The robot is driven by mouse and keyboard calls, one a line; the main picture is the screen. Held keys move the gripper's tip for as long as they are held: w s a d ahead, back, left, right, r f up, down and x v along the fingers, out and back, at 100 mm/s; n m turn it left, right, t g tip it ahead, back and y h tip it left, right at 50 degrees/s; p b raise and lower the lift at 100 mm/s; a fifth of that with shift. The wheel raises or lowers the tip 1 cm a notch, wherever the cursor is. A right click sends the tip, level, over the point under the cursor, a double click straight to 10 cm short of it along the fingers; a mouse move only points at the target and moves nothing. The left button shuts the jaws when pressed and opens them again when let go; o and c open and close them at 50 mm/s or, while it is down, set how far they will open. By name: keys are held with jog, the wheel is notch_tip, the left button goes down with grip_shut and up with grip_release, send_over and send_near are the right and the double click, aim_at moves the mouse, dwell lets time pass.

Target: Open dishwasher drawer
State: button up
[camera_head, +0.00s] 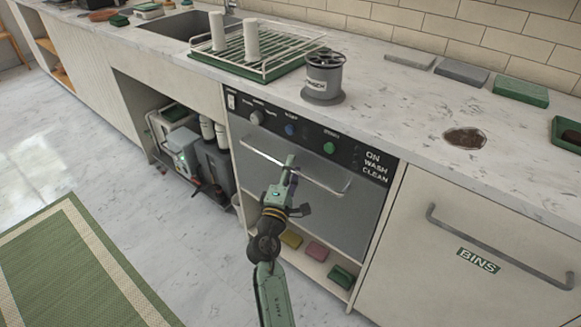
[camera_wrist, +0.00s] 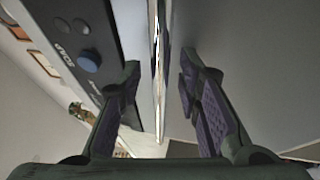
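The dishwasher drawer has a grey front (camera_head: 345,215) with a silver bar handle (camera_head: 325,185) across its upper part, below a black control panel (camera_head: 318,142). The drawer looks closed. A bright narrow strip (camera_wrist: 159,75), apparently the handle, runs between the fingers and looks apart from both. The control panel (camera_wrist: 75,45) with a blue knob shows at the left.
A shelf (camera_head: 318,272) with several coloured blocks lies below the drawer. A bins door (camera_head: 478,262) with its own handle is at the right. An open bay with a grey machine (camera_head: 213,163) is at the left. A green rug (camera_head: 75,265) lies on open floor.

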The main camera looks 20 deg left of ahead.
jog(key=shift+c, duration=0.2)
grip_shut()
dwell(0.7)
